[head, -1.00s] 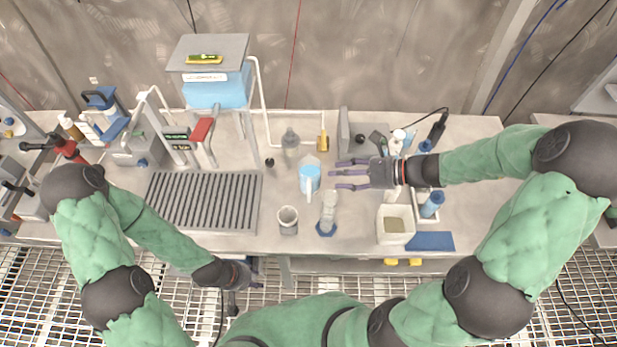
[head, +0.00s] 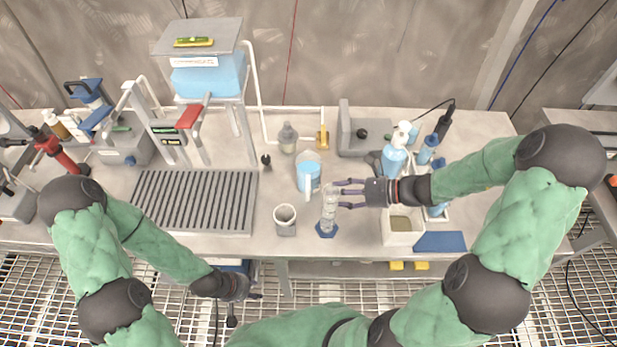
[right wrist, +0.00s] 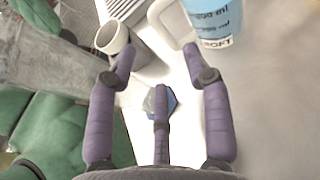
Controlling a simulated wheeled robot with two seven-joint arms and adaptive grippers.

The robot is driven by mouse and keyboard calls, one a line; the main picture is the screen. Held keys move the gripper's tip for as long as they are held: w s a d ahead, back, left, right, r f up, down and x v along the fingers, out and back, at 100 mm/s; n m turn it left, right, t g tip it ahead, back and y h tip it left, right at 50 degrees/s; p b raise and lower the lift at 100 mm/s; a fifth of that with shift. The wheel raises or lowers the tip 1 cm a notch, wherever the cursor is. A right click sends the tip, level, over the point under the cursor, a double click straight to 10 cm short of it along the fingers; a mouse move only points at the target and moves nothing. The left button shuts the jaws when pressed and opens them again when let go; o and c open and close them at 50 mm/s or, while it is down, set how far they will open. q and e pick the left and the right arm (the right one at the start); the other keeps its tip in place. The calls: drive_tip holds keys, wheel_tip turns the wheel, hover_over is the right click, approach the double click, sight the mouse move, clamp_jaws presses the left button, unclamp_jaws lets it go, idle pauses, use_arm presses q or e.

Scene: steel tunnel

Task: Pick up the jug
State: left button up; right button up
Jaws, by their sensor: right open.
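The jug (head: 308,178) is a clear vessel holding blue liquid, standing upright near the middle of the bench. In the right wrist view the jug (right wrist: 216,18) shows at the top right, with its pale handle (right wrist: 160,16) to its left. My right gripper (head: 342,193) is open, its fingers pointing left, to the right of the jug and apart from it. In the right wrist view its spread purple fingers (right wrist: 158,68) hold nothing. My left gripper (head: 250,290) is low, by the bench's front edge; its fingers are too small to read.
A clear measuring cylinder (head: 328,208) with a blue base stands close by my right fingertips. A white cup (head: 285,218) stands left of it. A stoppered flask (head: 288,140) is behind the jug. A pump bottle (head: 394,158) and a white bin (head: 402,238) are at the right.

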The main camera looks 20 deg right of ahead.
sight(309, 196)
drive_tip(key=shift+a+f, duration=0.2)
drive_tip(key=shift+f, duration=0.35)
drive_tip(key=shift+w+a, duration=0.3)
drive_tip(key=shift+a, duration=0.1)
drive_tip(key=b+x, duration=0.2)
drive_tip(key=x, duration=0.4)
drive_tip(key=shift+f+b, duration=0.1)
drive_tip(key=shift+b, duration=0.2)
clamp_jaws()
